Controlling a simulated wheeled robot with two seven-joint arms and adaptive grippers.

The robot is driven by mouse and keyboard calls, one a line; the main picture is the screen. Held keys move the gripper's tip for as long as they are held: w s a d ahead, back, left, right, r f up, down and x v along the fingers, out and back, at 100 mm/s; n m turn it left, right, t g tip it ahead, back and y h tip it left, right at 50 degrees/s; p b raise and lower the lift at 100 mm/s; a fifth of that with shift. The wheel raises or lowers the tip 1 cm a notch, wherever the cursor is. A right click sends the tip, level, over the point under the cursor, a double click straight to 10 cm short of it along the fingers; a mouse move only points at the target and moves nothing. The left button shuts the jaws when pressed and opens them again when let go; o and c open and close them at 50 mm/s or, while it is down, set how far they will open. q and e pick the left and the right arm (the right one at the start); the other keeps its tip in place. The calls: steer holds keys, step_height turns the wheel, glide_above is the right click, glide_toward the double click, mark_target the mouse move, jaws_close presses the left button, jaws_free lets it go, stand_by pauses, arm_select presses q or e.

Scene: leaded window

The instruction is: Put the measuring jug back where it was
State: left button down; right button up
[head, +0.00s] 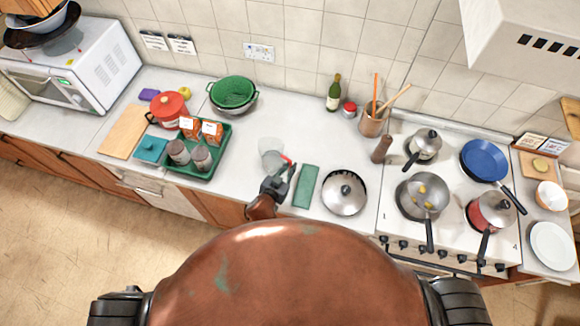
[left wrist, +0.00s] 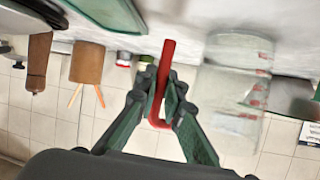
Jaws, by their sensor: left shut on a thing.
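The measuring jug (head: 271,152) is clear, with red markings and a red handle. It is at the middle of the counter, between the green tray and a green cloth. In the left wrist view the jug (left wrist: 232,90) appears upside down at the right, with its red handle (left wrist: 162,80) between my fingers. My left gripper (head: 281,178) is shut on the handle; its fingers also show in the left wrist view (left wrist: 160,98). I cannot tell whether the jug's base touches the counter. My right gripper is not in view.
A green tray (head: 222,163) with jars and boxes stands left of the jug. A green colander (head: 232,92) and a bottle (head: 334,93) stand behind. The counter behind the jug has free room.

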arm_select(q)
steer(key=c, duration=2.5)
jaws_free()
steer(key=shift+f, duration=0.2)
steer(key=o, duration=0.5)
steer(key=shift+c, duration=0.2)
steer(key=shift+r, duration=0.25)
steer(key=v, duration=1.2)
steer(key=shift+b, duration=0.3)
